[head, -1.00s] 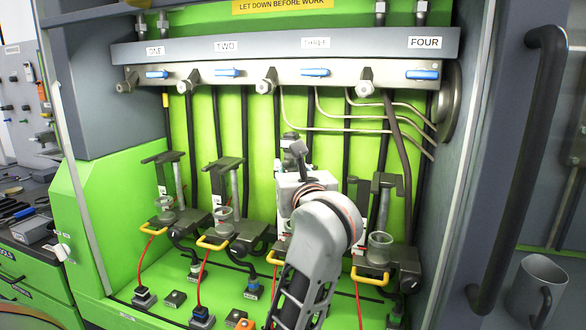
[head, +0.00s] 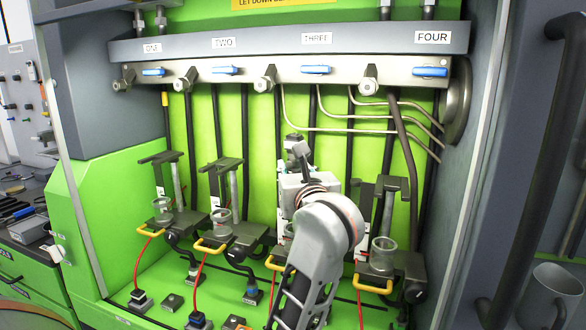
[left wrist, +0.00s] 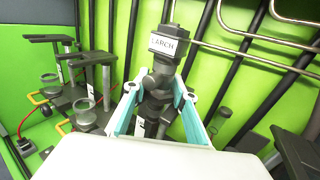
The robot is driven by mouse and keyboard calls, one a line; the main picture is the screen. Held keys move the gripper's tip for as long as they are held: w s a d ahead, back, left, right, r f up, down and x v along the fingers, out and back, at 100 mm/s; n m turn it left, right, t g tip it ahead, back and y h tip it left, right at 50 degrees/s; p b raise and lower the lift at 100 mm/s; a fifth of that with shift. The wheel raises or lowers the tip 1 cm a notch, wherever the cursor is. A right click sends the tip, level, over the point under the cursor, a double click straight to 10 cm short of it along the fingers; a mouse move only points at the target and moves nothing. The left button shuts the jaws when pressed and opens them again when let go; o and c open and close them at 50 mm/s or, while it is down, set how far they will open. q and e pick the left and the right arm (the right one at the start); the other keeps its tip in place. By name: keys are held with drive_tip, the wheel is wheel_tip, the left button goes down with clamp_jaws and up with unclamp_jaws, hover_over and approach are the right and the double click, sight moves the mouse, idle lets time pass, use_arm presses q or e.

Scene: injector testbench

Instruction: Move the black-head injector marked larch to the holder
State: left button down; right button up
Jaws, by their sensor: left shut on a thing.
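The black-head injector, its white label reading LARCH (left wrist: 169,46), stands upright between the teal fingers of my left gripper (left wrist: 157,100) in the left wrist view. The fingers are shut on its dark body below the head. In the head view, the injector's dark top (head: 294,142) shows above my gripper's grey body (head: 305,188), in front of the green back wall under label THREE. My forearm hides the injector's lower part and most of the station behind it. I cannot tell which fixture is the holder. My right gripper is not in view.
Stations with dark clamp stands and glass cups show under ONE (head: 162,210), TWO (head: 221,220) and FOUR (head: 383,255). Yellow handles (head: 371,287) jut out in front. Hoses and bent metal pipes (head: 360,130) run close behind my gripper. A dark rail (head: 530,170) stands at right.

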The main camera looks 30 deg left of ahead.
sight(295, 134)
use_arm(q)
drive_tip(key=shift+d+r, duration=0.1)
idle(0.4)
idle(0.3)
drive_tip(key=c, duration=1.8)
unclamp_jaws()
drive_tip(key=shift+o, duration=1.2)
drive_tip(key=shift+w+f, duration=0.1)
drive_tip(key=shift+f, duration=0.1)
wheel_tip(295, 134, up, 10)
drive_tip(key=shift+r, duration=0.1)
